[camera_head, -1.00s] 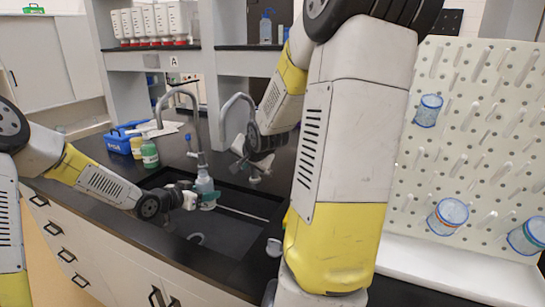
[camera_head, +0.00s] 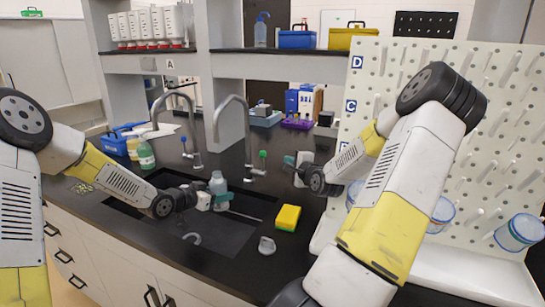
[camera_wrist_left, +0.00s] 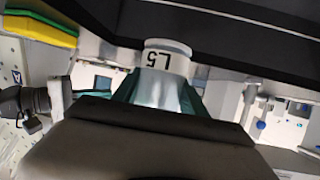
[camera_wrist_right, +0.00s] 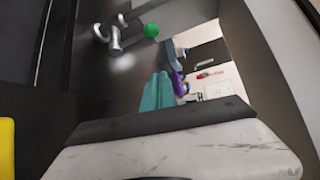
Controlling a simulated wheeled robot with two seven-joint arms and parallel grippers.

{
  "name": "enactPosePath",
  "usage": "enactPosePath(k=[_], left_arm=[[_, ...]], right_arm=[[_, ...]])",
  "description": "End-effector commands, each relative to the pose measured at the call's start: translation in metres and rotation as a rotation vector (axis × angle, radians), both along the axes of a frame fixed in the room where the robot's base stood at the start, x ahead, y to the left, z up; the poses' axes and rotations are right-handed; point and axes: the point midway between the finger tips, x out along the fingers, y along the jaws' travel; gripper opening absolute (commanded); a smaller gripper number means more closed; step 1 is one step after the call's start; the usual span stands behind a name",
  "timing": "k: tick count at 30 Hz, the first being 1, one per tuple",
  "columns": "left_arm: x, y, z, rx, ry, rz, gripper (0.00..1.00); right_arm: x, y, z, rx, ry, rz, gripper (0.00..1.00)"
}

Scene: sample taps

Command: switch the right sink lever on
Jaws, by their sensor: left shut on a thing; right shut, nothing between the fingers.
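The right tap (camera_head: 247,130) is a grey gooseneck on the counter behind the sink. Its lever with a green ball knob (camera_head: 263,154) stands at its right side; the knob (camera_wrist_right: 151,30) also shows in the right wrist view. My right gripper (camera_head: 289,161) is shut and empty, to the right of the knob and apart from it. Its teal fingers (camera_wrist_right: 157,92) lie together below the knob in the right wrist view. My left gripper (camera_head: 218,196) is shut on a pale bottle (camera_head: 217,181) over the sink. The bottle's marked white end (camera_wrist_left: 166,55) shows in the left wrist view.
The dark sink (camera_head: 220,233) lies in the black counter. A yellow-green sponge (camera_head: 288,217) sits at its right edge. The left tap (camera_head: 196,130), a green bottle (camera_head: 146,155) and a blue carrier (camera_head: 118,140) stand to the left. A white pegboard (camera_head: 480,120) stands at right.

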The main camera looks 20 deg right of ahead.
Motion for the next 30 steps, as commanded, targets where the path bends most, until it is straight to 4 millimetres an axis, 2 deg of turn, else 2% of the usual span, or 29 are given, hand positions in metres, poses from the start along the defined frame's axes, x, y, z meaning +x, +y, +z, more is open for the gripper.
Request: enactPosePath(k=[5,8,23,25,30], left_arm=[[0.0,0.0,0.0,0.0,0.0,0.0,0.11],[0.0,0.0,0.0,0.0,0.0,0.0,0.11],[0.0,0.0,0.0,0.0,0.0,0.0,0.11],[0.0,0.0,0.0,0.0,0.0,0.0,0.11],[0.0,0.0,0.0,0.0,0.0,0.0,0.11]], right_arm=[[0.002,0.0,-0.001,-0.001,0.001,0.001,0.0],[0.011,0.001,-0.002,0.0,0.002,0.002,0.0],[0.103,-0.004,-0.019,-0.002,0.003,0.002,0.0],[0.096,0.01,-0.015,-0.003,0.003,0.005,0.0],[0.091,0.027,-0.011,-0.003,0.003,0.003,0.0]])
